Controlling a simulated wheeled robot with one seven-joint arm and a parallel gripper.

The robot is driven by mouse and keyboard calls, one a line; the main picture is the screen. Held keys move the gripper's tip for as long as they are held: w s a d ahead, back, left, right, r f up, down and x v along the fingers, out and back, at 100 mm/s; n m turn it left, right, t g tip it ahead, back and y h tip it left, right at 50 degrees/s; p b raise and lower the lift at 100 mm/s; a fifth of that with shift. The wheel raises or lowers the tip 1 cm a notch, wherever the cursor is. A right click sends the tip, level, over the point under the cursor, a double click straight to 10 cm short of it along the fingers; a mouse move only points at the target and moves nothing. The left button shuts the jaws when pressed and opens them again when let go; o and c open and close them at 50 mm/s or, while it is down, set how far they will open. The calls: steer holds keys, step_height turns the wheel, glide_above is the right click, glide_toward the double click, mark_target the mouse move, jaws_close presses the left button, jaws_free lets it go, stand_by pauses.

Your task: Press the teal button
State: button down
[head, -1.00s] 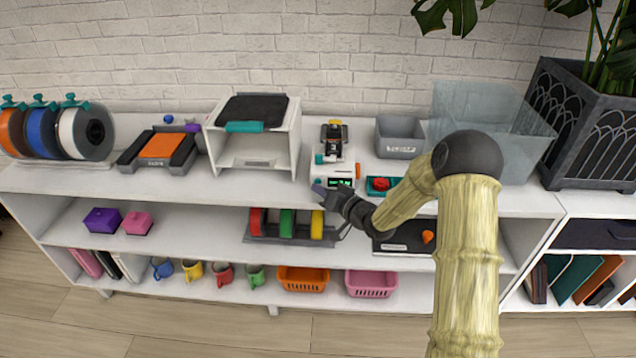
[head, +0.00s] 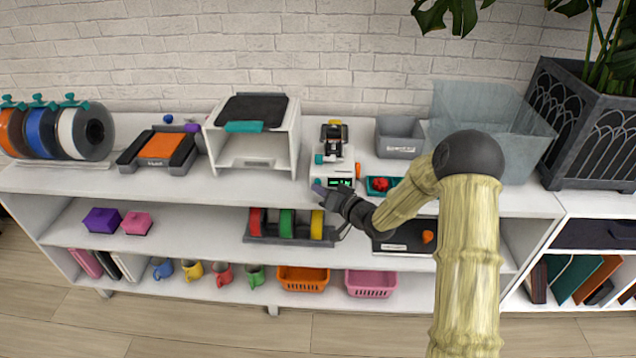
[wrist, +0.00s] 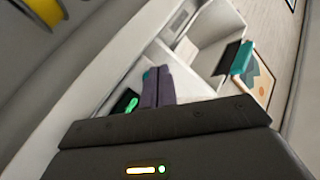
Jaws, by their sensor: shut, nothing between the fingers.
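A small white machine (head: 334,172) with a green-lit display (head: 341,183) stands at the front of the top shelf. It has a teal part (head: 318,159) on its upper left side. My gripper (head: 318,186) is shut and empty, its tips at the machine's lower left front. In the wrist view, the shut fingers (wrist: 157,72) point at the white machine, with a teal spot, likely the teal button (wrist: 148,75), partly hidden beside their tips. The green display (wrist: 126,102) shows left of the fingers. I cannot tell whether the tips touch the button.
A white open-fronted box (head: 253,152) with a teal handle stands left of the machine. A red knob on a teal base (head: 370,187) sits to its right, near my arm. A grey bin (head: 400,136) and a clear tub (head: 500,140) stand behind.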

steer(key=shift+w+d+r, duration=0.2)
steer(key=shift+w+d, duration=0.1)
steer(key=shift+d, duration=0.05)
steer(key=shift+s+f, duration=0.35)
steer(key=shift+s, duration=0.2)
steer(key=shift+s+a, duration=0.2)
steer(key=shift+s, duration=0.7)
steer(key=shift+s+a, duration=0.15)
steer(key=shift+s, duration=0.7)
